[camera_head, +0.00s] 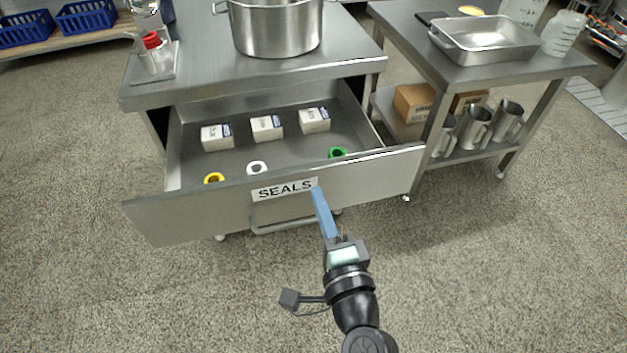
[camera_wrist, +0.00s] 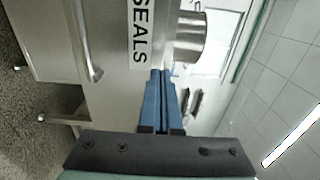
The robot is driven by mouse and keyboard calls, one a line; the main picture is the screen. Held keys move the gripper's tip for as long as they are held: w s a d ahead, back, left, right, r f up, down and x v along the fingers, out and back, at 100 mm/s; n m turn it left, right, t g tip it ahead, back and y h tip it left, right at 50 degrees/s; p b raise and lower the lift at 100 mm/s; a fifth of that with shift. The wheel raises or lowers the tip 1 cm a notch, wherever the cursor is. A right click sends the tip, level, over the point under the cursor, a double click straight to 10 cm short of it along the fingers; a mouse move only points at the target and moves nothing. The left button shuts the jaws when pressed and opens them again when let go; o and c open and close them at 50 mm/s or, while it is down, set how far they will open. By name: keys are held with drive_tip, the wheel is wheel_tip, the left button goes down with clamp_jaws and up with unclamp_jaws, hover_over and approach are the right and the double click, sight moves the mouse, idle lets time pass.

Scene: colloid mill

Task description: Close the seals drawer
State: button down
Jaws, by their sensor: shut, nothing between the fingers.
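The seals drawer (camera_head: 385,178) is a steel drawer pulled far out from under a steel table. Its front carries a SEALS label (camera_head: 284,189) with a bar handle (camera_head: 290,225) below it. Inside lie three white boxes (camera_head: 266,128) and yellow, white and green rings (camera_head: 257,168). My gripper (camera_head: 316,190) has blue fingers, shut and empty, with the tips at the drawer front by the label's right end. In the wrist view the shut fingers (camera_wrist: 160,72) point at the drawer front beside the label (camera_wrist: 141,35). I cannot tell whether the tips touch it.
A large steel pot (camera_head: 277,28) and a tray with a red-capped bottle (camera_head: 152,42) stand on the steel table (camera_head: 205,72) above the drawer. A second table (camera_head: 495,72) with jugs (camera_head: 474,127) on its shelf stands at right. The floor in front is clear.

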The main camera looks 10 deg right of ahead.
sight(308, 172)
drive_tip(key=shift+w+a, duration=0.1)
drive_tip(key=shift+w, duration=1.9)
drive_tip(key=shift+w, duration=0.1)
